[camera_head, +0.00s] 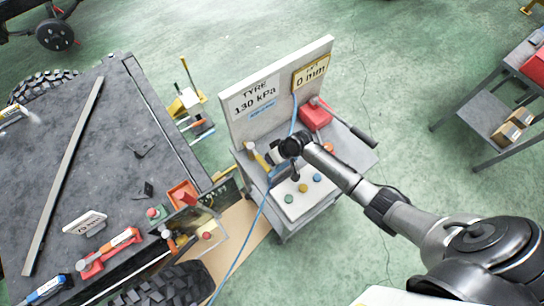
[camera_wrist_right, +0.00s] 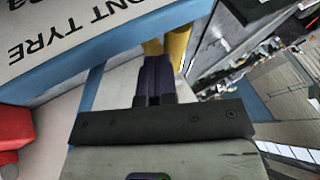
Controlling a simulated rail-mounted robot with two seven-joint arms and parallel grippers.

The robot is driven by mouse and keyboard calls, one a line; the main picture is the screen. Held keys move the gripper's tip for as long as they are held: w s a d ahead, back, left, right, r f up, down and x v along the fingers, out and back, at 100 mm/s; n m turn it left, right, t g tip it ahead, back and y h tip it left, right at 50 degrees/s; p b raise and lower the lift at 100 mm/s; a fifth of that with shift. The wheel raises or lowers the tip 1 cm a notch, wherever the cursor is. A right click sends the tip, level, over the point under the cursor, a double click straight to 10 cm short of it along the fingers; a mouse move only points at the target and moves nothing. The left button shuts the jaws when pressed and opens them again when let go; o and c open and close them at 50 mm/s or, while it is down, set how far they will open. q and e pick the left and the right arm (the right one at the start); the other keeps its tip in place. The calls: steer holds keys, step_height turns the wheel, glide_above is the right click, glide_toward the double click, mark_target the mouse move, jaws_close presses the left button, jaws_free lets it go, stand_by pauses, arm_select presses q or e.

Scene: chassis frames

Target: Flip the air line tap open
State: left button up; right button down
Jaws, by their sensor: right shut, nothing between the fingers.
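A yellow lever-like part (camera_head: 260,158) shows beside a blue block (camera_head: 282,173) on the grey cart; I take it to be the air line tap, but its handle position is unclear. A blue hose (camera_head: 257,222) runs down from this area. My right gripper (camera_head: 272,155) reaches in from the right over the cart, close to the yellow part. In the right wrist view, its dark fingers (camera_wrist_right: 155,82) are shut and empty, with yellow pieces (camera_wrist_right: 178,45) just beyond the tips. Whether they touch cannot be told. My left gripper is not in view.
A board (camera_head: 255,97) reading "TYRE 130 kPa" and "0 mm" stands behind the gripper. A red box (camera_head: 315,116) and a white button panel (camera_head: 296,199) sit on the cart. A dark workbench (camera_head: 100,150) is left; a shelf (camera_head: 490,125) is right.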

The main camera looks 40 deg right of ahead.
steer(key=s+d+r, duration=0.3)
steer(key=d+r, duration=0.5)
steer(key=r, duration=0.1)
steer(key=shift+s+d, duration=0.15)
steer(key=shift+s, duration=0.05)
stand_by(0.3)
